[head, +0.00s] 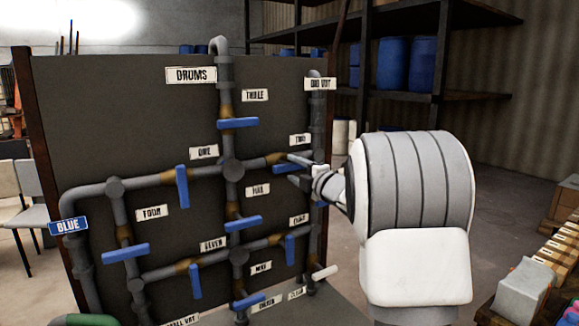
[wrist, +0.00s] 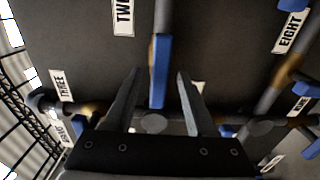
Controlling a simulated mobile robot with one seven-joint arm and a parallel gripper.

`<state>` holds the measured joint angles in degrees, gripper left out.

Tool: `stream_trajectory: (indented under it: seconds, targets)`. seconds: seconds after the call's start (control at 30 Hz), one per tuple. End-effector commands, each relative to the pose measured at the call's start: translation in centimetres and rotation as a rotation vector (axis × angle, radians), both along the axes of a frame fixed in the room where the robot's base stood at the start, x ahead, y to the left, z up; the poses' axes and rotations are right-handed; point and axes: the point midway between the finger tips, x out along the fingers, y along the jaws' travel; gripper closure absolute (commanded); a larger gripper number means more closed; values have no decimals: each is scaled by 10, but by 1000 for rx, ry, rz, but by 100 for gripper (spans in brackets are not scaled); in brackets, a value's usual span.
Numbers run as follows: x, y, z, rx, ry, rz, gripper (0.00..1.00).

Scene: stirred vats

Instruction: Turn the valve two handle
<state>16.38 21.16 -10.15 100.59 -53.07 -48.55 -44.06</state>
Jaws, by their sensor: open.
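The valve two handle is a blue bar (wrist: 160,72) in the wrist view, lying roughly along its grey pipe beside the TWO label (wrist: 123,16). My gripper (wrist: 158,74) is open, with one dark finger on each side of the blue bar and a visible gap to both. How deep the fingers reach is hard to tell. In the head view my gripper (head: 287,166) is at the right part of the panel, just below the TWO label (head: 300,139).
The dark panel (head: 120,90) carries grey pipes with several other blue handles, such as valve three's (head: 238,123) and valve eight's (head: 290,250). A vertical pipe (head: 315,110) runs along its right edge. Shelves with blue drums (head: 393,63) stand behind. A bench (head: 555,250) is at right.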

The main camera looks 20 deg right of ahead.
Motion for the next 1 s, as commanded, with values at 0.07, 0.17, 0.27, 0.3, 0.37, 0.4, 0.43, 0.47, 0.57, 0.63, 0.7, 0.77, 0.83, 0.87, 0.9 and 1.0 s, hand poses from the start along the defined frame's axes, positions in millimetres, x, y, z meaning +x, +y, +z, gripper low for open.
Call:
stream_trajectory:
  seconds: [0.07,0.17,0.27,0.3,0.37,0.4,0.43,0.47,0.57,0.63,0.7,0.77,0.83,0.87,0.9,1.0]
  targets:
    - [11,2,0,-1,1,1,44]
    - [20,4,0,0,1,2,44]
    - [24,5,0,0,1,1,44]
    - [25,5,0,0,1,1,44]
    - [26,5,0,0,0,1,44]
    - [26,5,0,0,0,0,44]
    - [26,5,0,0,0,0,44]
    - [26,5,0,0,0,0,44]
    - [25,5,0,0,1,0,46]
    - [25,5,0,0,1,0,58]
    - [25,5,0,0,0,0,71]
    - [25,5,0,0,1,0,82]
    - [25,5,0,0,0,0,94]
    - [25,5,0,0,0,0,100]
    - [25,5,0,0,1,0,100]
    - [25,5,0,0,0,0,100]
